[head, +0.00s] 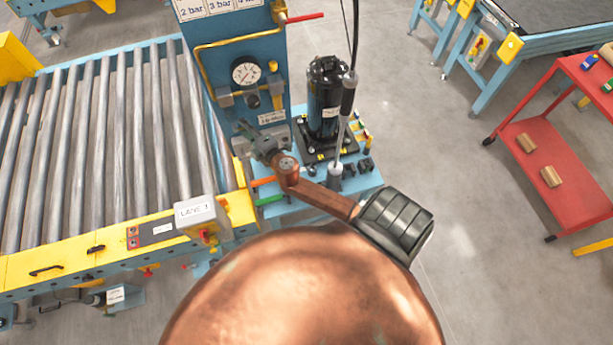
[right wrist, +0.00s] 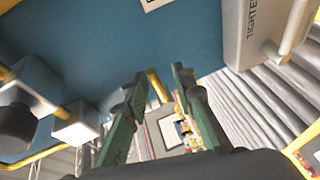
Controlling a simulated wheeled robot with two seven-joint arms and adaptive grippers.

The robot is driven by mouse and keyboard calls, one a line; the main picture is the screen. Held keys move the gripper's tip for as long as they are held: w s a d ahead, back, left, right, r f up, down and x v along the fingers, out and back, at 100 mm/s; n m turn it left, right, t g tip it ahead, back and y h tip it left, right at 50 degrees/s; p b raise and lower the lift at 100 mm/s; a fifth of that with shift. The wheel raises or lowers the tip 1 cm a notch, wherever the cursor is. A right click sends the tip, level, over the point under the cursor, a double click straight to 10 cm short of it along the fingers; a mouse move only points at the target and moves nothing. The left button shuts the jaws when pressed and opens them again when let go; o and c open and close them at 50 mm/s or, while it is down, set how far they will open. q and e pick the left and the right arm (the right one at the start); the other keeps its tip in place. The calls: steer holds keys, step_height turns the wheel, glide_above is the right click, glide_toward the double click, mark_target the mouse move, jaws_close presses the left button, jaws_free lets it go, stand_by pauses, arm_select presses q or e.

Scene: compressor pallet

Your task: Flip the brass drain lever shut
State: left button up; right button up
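My right gripper (head: 254,141) is in front of the lower part of the blue panel (head: 232,60), beside a label plate. In the right wrist view its two dark green fingers (right wrist: 160,78) stand apart with nothing held between them. I cannot pick out the brass drain lever for certain in either view; the gripper and wrist may hide it. A small yellow piece shows beyond the fingers, but I cannot tell what it is. My left gripper is not in view.
The panel carries a pressure gauge (head: 246,72), yellow piping (head: 205,46) and a red-handled valve (head: 304,18). A black cylindrical unit (head: 325,95) stands right of it. The roller conveyor (head: 100,150) lies left. A red cart (head: 560,150) stands far right, with clear floor between.

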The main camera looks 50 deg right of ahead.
steer(key=shift+f+b, duration=0.55)
steer(key=shift+b, duration=0.05)
steer(key=r+v, duration=0.1)
steer(key=v, duration=0.7)
steer(key=s+d+f+m+g+h, duration=0.3)
steer(key=s+d+m+g, duration=0.1)
steer(key=s+d+m, duration=0.35)
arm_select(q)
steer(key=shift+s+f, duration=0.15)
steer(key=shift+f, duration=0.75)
arm_select(e)
steer(key=s+a+f+m+g+y, duration=0.2)
steer(key=s+f+m+g, duration=0.3)
steer(key=s+f, duration=0.5)
steer(key=s+a+g, duration=0.1)
steer(key=s, duration=0.3)
steer(key=shift+f+m, duration=0.2)
steer(key=shift+m, duration=0.15)
steer(key=shift+a, duration=0.1)
